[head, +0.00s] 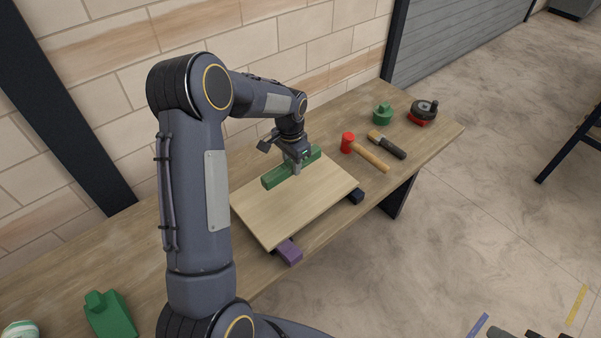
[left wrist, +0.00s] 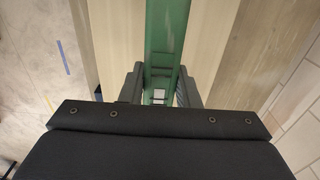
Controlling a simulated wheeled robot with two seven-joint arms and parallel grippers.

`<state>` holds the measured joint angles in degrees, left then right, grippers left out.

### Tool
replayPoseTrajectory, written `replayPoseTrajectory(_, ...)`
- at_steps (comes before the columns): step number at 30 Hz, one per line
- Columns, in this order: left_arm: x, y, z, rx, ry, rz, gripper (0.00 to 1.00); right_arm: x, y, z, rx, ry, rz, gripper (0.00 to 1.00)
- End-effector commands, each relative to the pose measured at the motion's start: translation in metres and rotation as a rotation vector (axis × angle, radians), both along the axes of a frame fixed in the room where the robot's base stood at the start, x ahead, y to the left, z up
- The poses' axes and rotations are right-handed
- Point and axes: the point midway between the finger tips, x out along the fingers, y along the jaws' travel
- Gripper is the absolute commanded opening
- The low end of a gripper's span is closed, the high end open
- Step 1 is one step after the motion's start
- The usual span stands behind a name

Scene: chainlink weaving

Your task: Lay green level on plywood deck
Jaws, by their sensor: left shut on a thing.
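The green level (head: 275,178) is a long green bar at the back edge of the plywood deck (head: 300,213), a pale board on the workbench. My left gripper (head: 297,167) is over the bar's middle and shut on it. In the left wrist view the green level (left wrist: 166,30) runs between the two fingers of my left gripper (left wrist: 160,88), with the pale deck (left wrist: 115,45) beside it. I cannot tell whether the level touches the deck or hangs just above it. My right gripper is not in view.
A purple block (head: 289,252) and a dark block (head: 356,196) show under the deck's front edge. To the right lie a red-headed mallet (head: 370,157), a dark-handled brush (head: 387,145), a green object (head: 382,113) and a black-and-red tool (head: 423,112). A green container (head: 109,315) stands front left.

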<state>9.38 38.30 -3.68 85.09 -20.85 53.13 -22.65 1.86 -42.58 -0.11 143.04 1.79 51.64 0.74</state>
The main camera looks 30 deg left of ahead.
Motion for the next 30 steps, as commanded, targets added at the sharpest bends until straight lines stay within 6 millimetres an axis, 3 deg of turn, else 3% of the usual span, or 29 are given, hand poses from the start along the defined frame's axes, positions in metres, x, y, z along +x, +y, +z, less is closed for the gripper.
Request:
replayPoseTrajectory(14, 0.0, 0.0, -0.004, 0.0, -0.001, -0.003, 0.03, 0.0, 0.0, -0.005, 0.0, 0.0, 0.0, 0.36)
replayPoseTrajectory(30, 0.0, 0.0, -0.061, 0.0, 0.001, -0.002, 0.03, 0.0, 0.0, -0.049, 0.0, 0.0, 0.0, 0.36)
